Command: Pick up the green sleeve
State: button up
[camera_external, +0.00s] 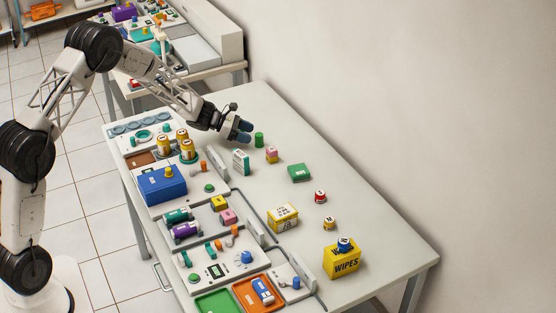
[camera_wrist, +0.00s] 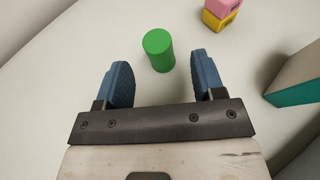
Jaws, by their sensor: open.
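The green sleeve is a small green cylinder (camera_external: 259,140) standing upright on the far part of the white table. In the wrist view the green sleeve (camera_wrist: 159,50) stands just ahead of my fingers, near the middle between them. My gripper (camera_external: 243,131) is open and empty, with two blue fingers, close to the left of the sleeve in the external view. In the wrist view my gripper (camera_wrist: 162,72) has its fingers spread wider than the sleeve.
A pink and yellow block stack (camera_external: 271,155) and a white and teal box (camera_external: 241,161) stand near the sleeve. A green box (camera_external: 299,173) lies farther right. Dental trays with several items fill the table's left side. A plain wall (camera_external: 400,110) runs behind the table.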

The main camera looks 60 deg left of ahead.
aim_at(259, 135)
jog(key=shift+x, duration=2.65)
jog(key=shift+a, duration=0.1)
jog(key=shift+c, duration=0.2)
jog(key=c, duration=1)
